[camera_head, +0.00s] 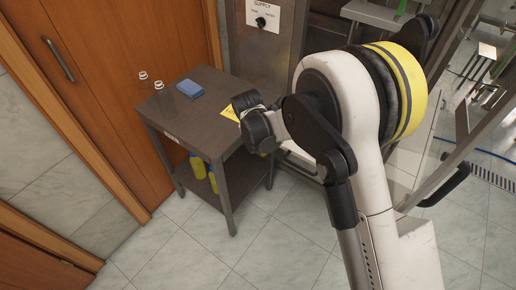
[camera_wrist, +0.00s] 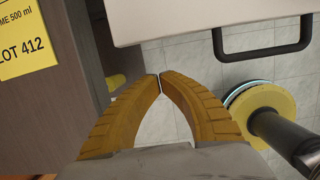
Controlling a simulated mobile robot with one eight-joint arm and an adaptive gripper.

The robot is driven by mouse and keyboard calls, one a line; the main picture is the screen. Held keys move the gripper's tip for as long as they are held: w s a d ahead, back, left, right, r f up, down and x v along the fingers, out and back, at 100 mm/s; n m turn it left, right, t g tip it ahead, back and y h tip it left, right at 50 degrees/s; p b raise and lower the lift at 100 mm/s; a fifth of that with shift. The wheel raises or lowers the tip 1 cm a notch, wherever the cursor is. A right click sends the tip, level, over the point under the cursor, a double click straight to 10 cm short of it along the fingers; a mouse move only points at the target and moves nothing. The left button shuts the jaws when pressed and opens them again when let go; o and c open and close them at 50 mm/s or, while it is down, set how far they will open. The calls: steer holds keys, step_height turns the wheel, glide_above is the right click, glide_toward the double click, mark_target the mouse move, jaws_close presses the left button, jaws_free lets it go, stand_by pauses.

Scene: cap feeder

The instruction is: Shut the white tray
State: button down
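The white tray (camera_wrist: 185,16) shows at the top of the wrist view as a flat pale panel with a straight front edge. A black bar handle (camera_wrist: 264,54) sticks out from that edge on the right. The tray's far part is out of frame, so I cannot tell how far out it stands. In the head view it is mostly hidden behind my arm. My gripper (camera_wrist: 160,77) has its two yellow ribbed fingers together at the tips, with nothing between them. The tips are just below the tray's edge in the picture, left of the handle, apparently not touching it.
A dark table (camera_head: 208,120) stands left of my gripper, carrying a blue block (camera_head: 190,89), clear bottles (camera_head: 164,97) and a yellow label (camera_head: 232,114). Yellow containers (camera_head: 198,166) sit on its lower shelf. A grey cabinet (camera_head: 262,48) is behind. The tiled floor in front is clear.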

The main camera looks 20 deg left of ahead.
steer(key=shift+w+d+r+b, duration=0.1)
steer(key=shift+w+d+b, duration=0.2)
steer(key=shift+w, duration=0.5)
steer(key=shift+w+d+r+b, duration=0.15)
steer(key=shift+w+d, duration=0.2)
steer(key=shift+w, duration=0.45)
